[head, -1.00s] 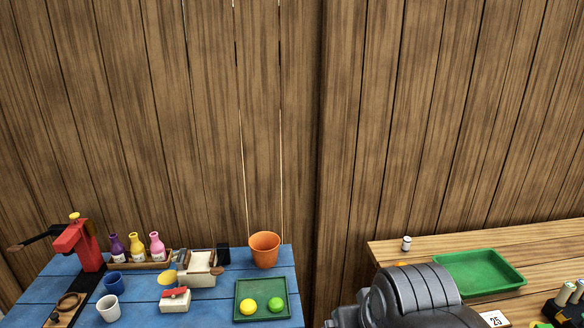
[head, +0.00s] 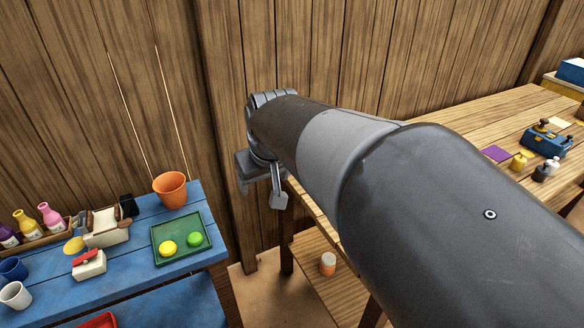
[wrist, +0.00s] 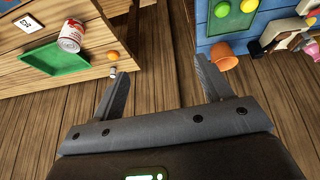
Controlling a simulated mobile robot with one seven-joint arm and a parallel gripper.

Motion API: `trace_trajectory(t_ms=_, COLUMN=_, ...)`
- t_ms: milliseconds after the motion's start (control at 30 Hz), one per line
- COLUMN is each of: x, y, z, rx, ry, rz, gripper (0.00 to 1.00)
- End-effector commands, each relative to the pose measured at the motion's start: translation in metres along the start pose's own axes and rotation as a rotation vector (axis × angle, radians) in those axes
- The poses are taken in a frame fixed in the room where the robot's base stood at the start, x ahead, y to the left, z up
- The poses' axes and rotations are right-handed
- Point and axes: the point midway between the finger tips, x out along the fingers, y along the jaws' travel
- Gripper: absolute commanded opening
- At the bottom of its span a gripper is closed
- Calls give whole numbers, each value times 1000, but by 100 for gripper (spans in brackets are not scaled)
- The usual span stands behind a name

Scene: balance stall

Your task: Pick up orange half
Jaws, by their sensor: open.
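My gripper (head: 262,188) hangs in the air between the blue table and the wooden table in the head view. In the wrist view my gripper (wrist: 162,65) is open, with nothing between its fingers. A small round orange thing (wrist: 113,55) shows at the wooden table's edge in the wrist view, ahead of the left finger. I cannot tell for sure that it is the orange half. In the head view a small orange-and-white thing (head: 328,263) is on the lower wooden shelf. My arm hides much of the wooden table.
The blue table (head: 150,212) bears a green tray (head: 160,256) with yellow and green round pieces, and an orange pot (head: 170,190). The wooden table's green tray (wrist: 45,60), a can (wrist: 71,36) and a small white shaker (wrist: 113,73) show in the wrist view. A floor gap separates the tables.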

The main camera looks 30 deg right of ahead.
Motion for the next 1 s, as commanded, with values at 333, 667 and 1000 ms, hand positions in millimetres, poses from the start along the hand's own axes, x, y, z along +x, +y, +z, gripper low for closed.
trace_trajectory(t_ms=333, x=78, y=66, z=-82, rx=6, ry=-40, rz=10, gripper=71)
trace_trajectory(t_ms=667, x=175, y=149, z=-126, rx=28, ry=-60, rz=-2, gripper=71)
trace_trajectory(t_ms=1000, x=277, y=237, z=-132, rx=70, ry=-60, rz=-21, gripper=71)
